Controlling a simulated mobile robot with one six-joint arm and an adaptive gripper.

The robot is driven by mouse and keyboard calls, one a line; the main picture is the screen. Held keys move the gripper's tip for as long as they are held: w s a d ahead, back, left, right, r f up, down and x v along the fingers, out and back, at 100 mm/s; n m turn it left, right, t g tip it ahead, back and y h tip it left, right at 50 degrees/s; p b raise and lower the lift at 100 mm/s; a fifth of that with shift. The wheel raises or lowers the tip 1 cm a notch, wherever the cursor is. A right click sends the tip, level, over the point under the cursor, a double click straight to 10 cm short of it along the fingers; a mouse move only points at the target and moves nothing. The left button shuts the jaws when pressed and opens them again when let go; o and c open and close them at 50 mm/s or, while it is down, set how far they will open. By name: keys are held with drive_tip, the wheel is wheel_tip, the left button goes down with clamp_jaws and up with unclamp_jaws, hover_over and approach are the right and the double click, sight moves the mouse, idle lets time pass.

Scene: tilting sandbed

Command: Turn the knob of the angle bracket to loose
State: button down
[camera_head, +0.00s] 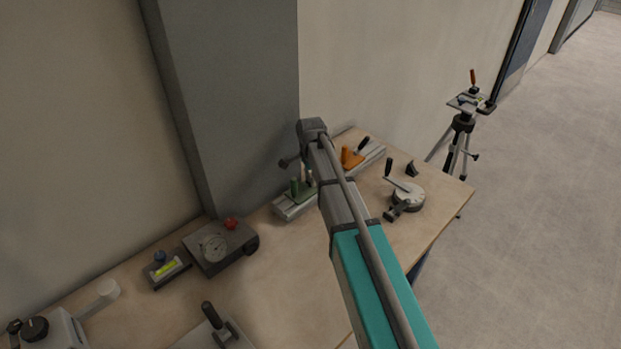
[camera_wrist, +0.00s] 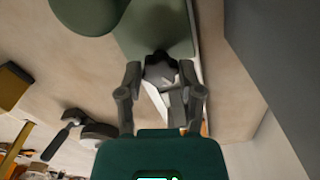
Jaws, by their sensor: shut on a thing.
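In the wrist view, my gripper (camera_wrist: 161,72) has its two fingers on either side of a dark faceted knob (camera_wrist: 160,68) and is shut on it. The knob sits against a grey-green block (camera_wrist: 155,28), which looks like part of the angle bracket. A rounded green part (camera_wrist: 88,10) shows at upper left. In the head view, green parts (camera_head: 296,187) stand on a pale rail (camera_head: 288,209), partly covered by my arm. My gripper cannot be made out there, and the knob's setting cannot be read.
An orange-handled part (camera_head: 350,158) sits farther along the rail. A round dial device with a black handle (camera_head: 408,197) stands to the right. A gauge box (camera_head: 214,250) and a small level (camera_head: 166,269) are at left. A tripod (camera_head: 463,124) stands beyond the bench.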

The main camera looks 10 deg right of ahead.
drive_tip(key=n, duration=0.6)
drive_tip(key=shift+n, duration=0.3)
idle(0.4)
drive_tip(key=shift+c, duration=1.3)
unclamp_jaws()
